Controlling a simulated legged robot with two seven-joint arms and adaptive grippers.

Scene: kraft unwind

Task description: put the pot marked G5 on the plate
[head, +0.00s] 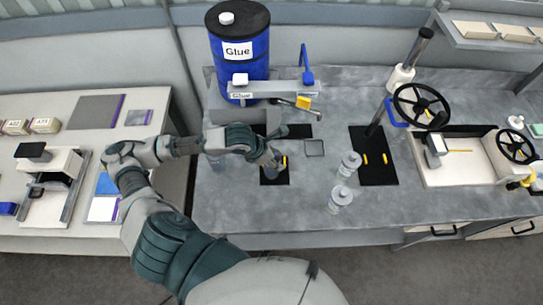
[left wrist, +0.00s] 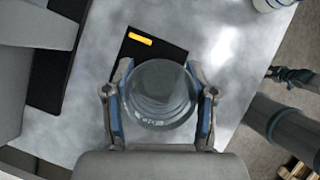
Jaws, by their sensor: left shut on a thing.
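My left gripper (head: 272,162) reaches over the grey bench. In the left wrist view, my left gripper (left wrist: 160,103) is shut around a clear round glass pot (left wrist: 160,95), one finger on each side. The small marking on the pot is too small to read. In the head view the arm and gripper mostly hide this pot. Beneath or beside it is a black plate (left wrist: 148,62) with a yellow mark; the same black plate shows in the head view (head: 274,179). I cannot tell whether the pot touches it.
Two other clear pots (head: 350,164) (head: 341,199) stand to the right. Another black mat (head: 374,168) and handwheel (head: 421,106) are farther right.

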